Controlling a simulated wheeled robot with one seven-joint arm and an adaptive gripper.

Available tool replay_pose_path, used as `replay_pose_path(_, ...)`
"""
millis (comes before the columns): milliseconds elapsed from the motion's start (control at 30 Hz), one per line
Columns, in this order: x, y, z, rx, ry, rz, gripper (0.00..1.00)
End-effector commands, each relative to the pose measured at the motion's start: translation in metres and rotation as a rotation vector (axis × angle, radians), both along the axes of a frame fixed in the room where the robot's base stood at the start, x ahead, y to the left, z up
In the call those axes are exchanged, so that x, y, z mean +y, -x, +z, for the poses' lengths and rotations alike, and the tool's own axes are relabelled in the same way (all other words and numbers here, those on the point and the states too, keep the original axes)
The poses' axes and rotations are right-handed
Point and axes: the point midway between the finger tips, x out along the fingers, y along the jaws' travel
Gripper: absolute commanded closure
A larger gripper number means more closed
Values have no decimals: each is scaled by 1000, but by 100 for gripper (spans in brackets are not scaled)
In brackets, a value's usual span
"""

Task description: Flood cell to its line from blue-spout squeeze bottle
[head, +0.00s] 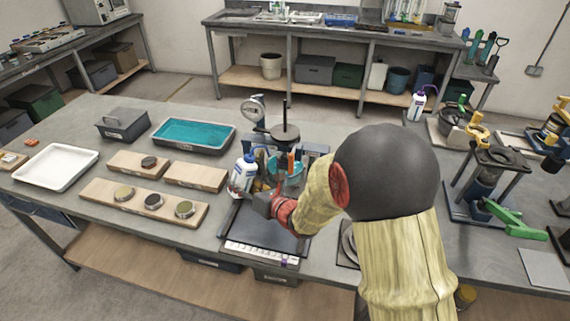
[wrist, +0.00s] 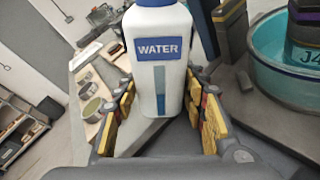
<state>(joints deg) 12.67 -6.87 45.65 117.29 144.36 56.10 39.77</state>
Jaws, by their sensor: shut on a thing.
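A white squeeze bottle with a blue top (head: 242,174) stands upright over the left part of the test stand. Its blue WATER label (wrist: 161,49) and a level window with blue in it face the wrist camera; its spout is cut off there. My gripper (wrist: 162,100) is shut around the bottle's body, with yellow pads on both sides. The cell, a teal-walled round dish (wrist: 283,83), is right of the bottle and apart from it. A dark block marked J4 stands in it. In the head view the cell (head: 291,174) is partly hidden by the stand and my arm.
The loading stand with its dial gauge (head: 252,110) rises close behind the bottle. Wooden boards with round samples (head: 154,201), a white tray (head: 56,167) and a teal water tray (head: 193,134) lie left. A purple-spout bottle (head: 417,104) stands back right.

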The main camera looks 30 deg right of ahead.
Motion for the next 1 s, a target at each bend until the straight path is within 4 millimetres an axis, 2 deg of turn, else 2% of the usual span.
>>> replay_pose_path(467,0,0,5,-2,0,1,72)
replay_pose_path(1000,0,0,45,-2,0,0,72)
